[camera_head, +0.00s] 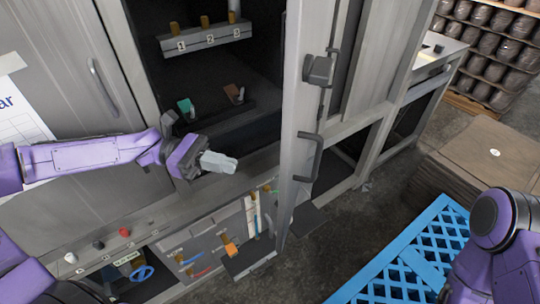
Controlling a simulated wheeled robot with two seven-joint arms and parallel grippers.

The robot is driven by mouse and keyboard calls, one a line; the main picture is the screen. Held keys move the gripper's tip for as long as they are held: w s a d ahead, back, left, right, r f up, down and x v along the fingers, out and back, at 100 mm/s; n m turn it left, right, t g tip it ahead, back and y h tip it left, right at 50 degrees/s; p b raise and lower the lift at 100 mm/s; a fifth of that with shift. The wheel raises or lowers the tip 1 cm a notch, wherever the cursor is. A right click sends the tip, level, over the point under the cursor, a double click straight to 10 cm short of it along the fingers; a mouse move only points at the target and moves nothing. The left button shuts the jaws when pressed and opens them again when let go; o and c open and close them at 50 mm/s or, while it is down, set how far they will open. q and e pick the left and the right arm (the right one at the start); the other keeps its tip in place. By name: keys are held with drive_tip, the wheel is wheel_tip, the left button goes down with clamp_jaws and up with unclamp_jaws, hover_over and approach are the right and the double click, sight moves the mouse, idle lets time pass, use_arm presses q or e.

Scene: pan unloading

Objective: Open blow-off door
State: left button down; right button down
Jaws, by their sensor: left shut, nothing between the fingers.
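The blow-off door (310,110) stands swung open, edge-on to me, in the middle of the head view. A dark handle (311,158) and a latch block (320,70) are on its right side. Behind it the cabinet opening (225,80) is dark, with a rail numbered 1, 2, 3 and small green and brown parts inside. My left gripper (222,161) is shut and empty in front of the opening's lower edge, left of the door and apart from it. My right arm shows at the lower right; its gripper is out of view.
A lower panel (205,250) with coloured valves and levers sits below the opening. A blue pallet (405,255) lies on the floor at right, near a stack of brown sheets (490,153). Shelves of wrapped goods (497,55) stand at the back right. Floor between door and pallet is clear.

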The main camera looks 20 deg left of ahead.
use_arm(q)
drive_tip(key=d+b, duration=0.1)
drive_tip(key=d, duration=0.8)
drive_tip(key=shift+d, duration=0.4)
drive_tip(key=shift+w+f, duration=0.1)
